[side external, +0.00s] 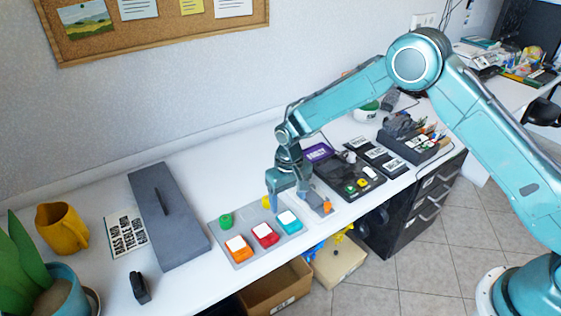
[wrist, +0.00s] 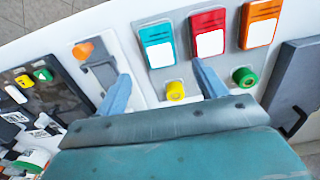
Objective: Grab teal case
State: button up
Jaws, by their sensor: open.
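The teal case (side external: 289,221) with a white label lies on a grey board at its right end, next to a red case (side external: 265,235) and an orange case (side external: 239,248). In the wrist view the teal case (wrist: 158,44) is at the top centre, left of the red case (wrist: 208,33) and the orange case (wrist: 260,24). My gripper (side external: 290,203) is just above the board, beside the teal case. In the wrist view its two fingers (wrist: 162,76) are spread wide, with nothing held between them. The teal case lies beyond the fingertips, apart from them.
A yellow knob (wrist: 175,90) and a green knob (wrist: 244,78) stand on the board (side external: 245,262). A grey slab with a raised handle (side external: 165,225) lies to the left. A grey plate with an orange piece (side external: 326,207) and a black panel (side external: 360,198) lie to the right.

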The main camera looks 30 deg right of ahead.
aim_at(288, 218)
jog(key=shift+f, duration=0.9)
jog(key=shift+f, duration=2.55)
jog(key=c, duration=1.1)
jog(key=shift+r, duration=0.1)
notch_tip(288, 218, up, 20)
jog(key=shift+f, duration=0.1)
